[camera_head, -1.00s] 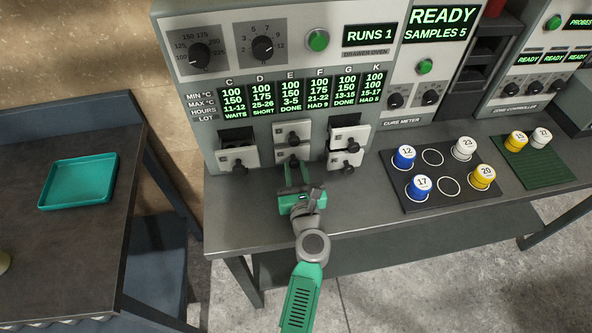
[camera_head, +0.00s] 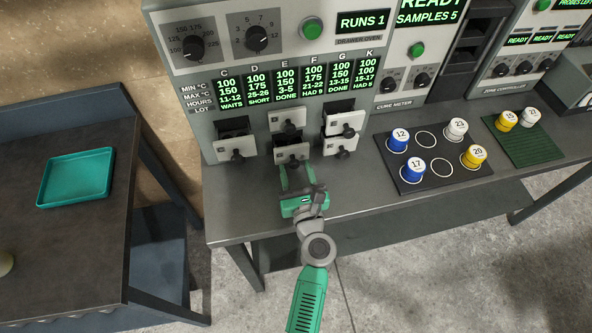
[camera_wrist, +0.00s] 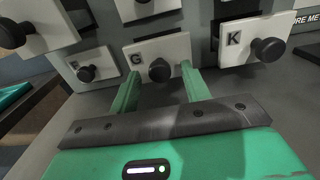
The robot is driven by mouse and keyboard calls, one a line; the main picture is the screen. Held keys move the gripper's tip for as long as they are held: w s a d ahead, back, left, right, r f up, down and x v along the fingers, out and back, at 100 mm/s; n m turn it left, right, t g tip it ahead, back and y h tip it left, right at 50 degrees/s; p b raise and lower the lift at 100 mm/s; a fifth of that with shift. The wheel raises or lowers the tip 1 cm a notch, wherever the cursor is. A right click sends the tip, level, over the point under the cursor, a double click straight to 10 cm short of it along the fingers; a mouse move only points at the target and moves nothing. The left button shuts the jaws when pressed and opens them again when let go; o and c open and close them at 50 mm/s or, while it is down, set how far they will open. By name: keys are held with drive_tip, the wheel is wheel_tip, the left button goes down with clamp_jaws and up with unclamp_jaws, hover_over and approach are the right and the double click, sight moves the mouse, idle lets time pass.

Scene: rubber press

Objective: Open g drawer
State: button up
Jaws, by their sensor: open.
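The G drawer (camera_wrist: 172,52) has a pale front with a black round knob (camera_wrist: 160,70), and shows in the middle of the wrist view. In the head view it appears to be the lower middle drawer (camera_head: 281,154), with a dark gap above its front, so it looks partly pulled out. My gripper (camera_wrist: 160,88) is open, one finger on each side below the knob. I cannot tell whether the fingers touch the drawer. In the head view my gripper (camera_head: 297,178) is just in front of that drawer, above the bench.
The K drawer (camera_wrist: 232,52) stands close on the right, and other drawers are to the left and above. The sample rack (camera_head: 445,183) with blue, white and yellow pots sits right on the bench. A teal tray (camera_head: 75,178) lies on the left table.

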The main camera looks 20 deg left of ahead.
drive_tip(key=p+v, duration=0.1)
drive_tip(key=v, duration=0.7)
drive_tip(key=shift+p, duration=0.3)
drive_tip(key=shift+w, duration=0.1)
wheel_tip(320, 180, up, 28)
drive_tip(key=w+n+t, duration=0.2)
drive_tip(key=n, duration=1.7)
drive_tip(key=s+d+r+n+t+h, duration=0.25)
drive_tip(key=s+r+n, duration=0.2)
drive_tip(key=r, duration=0.35)
drive_tip(key=s+d+r+n+t+h, duration=0.25)
drive_tip(key=s+r, duration=0.25)
drive_tip(key=r, duration=0.4)
drive_tip(key=s+d+r+n+t+h, duration=0.2)
drive_tip(key=s+r+n+h, duration=0.15)
drive_tip(key=r, duration=0.45)
wheel_tip(320, 180, up, 30)
drive_tip(key=s+p, duration=0.1)
drive_tip(key=p, duration=2.8)
drive_tip(key=shift+s+d+n, duration=0.15)
drive_tip(key=shift+d+n, duration=0.05)
drive_tip(key=shift+n, duration=0.25)
